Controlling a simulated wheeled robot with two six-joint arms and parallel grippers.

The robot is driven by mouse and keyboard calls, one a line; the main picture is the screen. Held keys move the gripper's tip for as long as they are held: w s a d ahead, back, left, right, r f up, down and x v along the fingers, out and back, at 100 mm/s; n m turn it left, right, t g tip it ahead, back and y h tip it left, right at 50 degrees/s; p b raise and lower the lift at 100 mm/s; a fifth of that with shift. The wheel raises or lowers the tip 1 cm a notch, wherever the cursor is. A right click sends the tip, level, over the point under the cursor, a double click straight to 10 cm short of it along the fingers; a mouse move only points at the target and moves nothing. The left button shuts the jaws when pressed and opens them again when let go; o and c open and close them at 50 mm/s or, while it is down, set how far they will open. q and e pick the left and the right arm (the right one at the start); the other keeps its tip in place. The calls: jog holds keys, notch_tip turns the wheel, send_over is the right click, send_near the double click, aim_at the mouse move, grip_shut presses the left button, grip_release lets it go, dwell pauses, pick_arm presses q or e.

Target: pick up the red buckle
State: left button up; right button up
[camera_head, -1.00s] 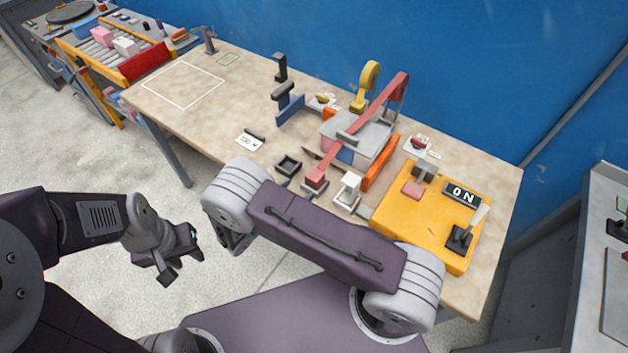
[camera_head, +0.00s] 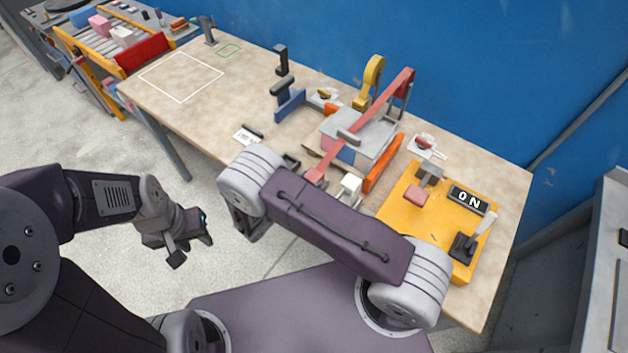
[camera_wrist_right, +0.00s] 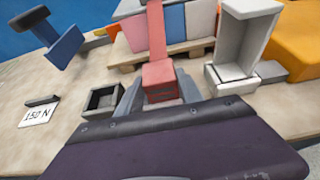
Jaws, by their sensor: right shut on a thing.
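The red buckle (camera_wrist_right: 160,80) is the block at the near end of a long red strap (camera_head: 365,118). The strap runs over a grey-topped box (camera_head: 365,138) from a red upright at the back. In the right wrist view, the grey fingers of my right gripper (camera_wrist_right: 160,92) stand on both sides of the buckle, shut on it. In the head view the buckle (camera_head: 316,175) shows just beyond my right arm, which hides the right gripper. My left gripper (camera_head: 190,245) is open and empty, off the table over the floor at the left.
A white bracket (camera_wrist_right: 240,50) stands close right of the buckle, and a small dark open box (camera_wrist_right: 103,101) close left. An orange bar (camera_head: 383,162) and a yellow panel with a lever (camera_head: 435,215) lie further right.

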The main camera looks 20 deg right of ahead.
aim_at(309, 179)
grip_shut()
jog(key=shift+w+d+f, duration=0.15)
jog(key=shift+w+f, duration=0.05)
notch_tip(309, 179, up, 10)
jog(key=shift+r, duration=0.1)
